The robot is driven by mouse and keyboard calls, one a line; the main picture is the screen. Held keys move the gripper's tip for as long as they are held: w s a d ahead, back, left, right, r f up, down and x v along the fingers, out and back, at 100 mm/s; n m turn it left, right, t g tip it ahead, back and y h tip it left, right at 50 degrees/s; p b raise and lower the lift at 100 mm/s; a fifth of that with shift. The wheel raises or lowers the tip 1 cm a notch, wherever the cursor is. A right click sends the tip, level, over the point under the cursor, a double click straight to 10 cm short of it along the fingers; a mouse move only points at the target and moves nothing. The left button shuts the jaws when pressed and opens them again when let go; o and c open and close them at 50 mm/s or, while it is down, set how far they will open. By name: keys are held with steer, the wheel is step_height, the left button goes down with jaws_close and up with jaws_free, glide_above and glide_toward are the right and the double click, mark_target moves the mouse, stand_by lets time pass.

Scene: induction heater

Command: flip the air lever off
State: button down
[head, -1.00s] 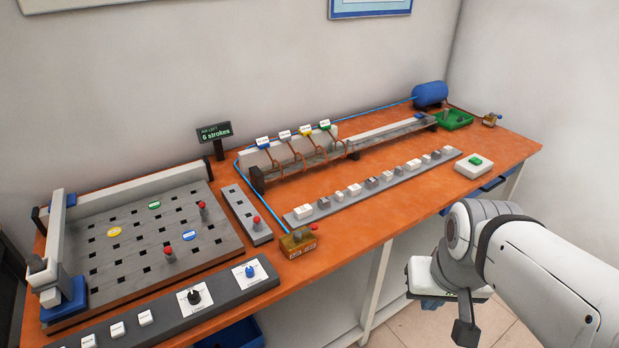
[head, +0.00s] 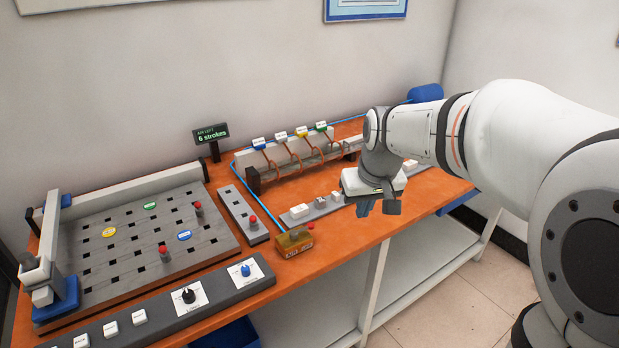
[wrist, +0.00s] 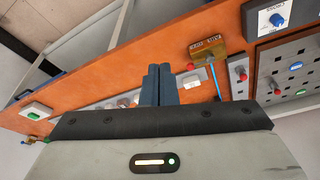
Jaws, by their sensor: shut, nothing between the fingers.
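The air valve is a brass block (head: 294,242) near the table's front edge, with small labels on its front. A red-tipped lever (head: 311,226) shows at its right end. The brass block also shows in the wrist view (wrist: 206,50), right of my fingers; the lever's exact position is too small to tell there. My gripper (head: 364,208) is shut and empty, to the right of the valve and apart from it, above the table's front edge. Its dark blue fingers (wrist: 158,72) are together in the wrist view.
A grey strip of white and grey blocks (head: 322,204) lies partly behind my gripper. A control panel with knobs (head: 228,284) is left of the valve. A perforated plate (head: 125,265) and a narrow strip with a red peg (head: 240,208) stand further left. A display (head: 211,135) reads 6 strokes.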

mark_target(302, 230)
steer(key=w+a+f+n, duration=0.1)
steer(key=w+a+f, duration=0.1)
steer(key=w+a, duration=0.2)
steer(key=w+a+f+b, duration=0.1)
steer(key=w+a+f, duration=0.1)
steer(key=w+a, duration=0.2)
steer(key=w+a+f+n+y, duration=0.1)
steer(key=w+a, duration=0.3)
steer(key=w, duration=0.5)
steer(key=shift+f+n+b, duration=0.3)
steer(key=shift+f+b, duration=0.1)
steer(key=shift+f, duration=0.45)
steer(key=x, duration=1)
steer(key=shift+w+r, duration=0.1)
steer(key=shift+s+d, duration=0.15)
steer(key=shift+s, duration=0.1)
steer(key=shift+s+d+p, duration=0.15)
steer(key=shift+s+d, duration=0.1)
steer(key=shift+s, duration=0.3)
steer(key=shift+s+d+p, duration=0.15)
steer(key=shift+s+d, duration=0.1)
steer(key=shift+s, duration=0.3)
steer(key=shift+s+d+f, duration=0.2)
steer(key=shift+s+f, duration=0.05)
steer(key=shift+s, duration=0.15)
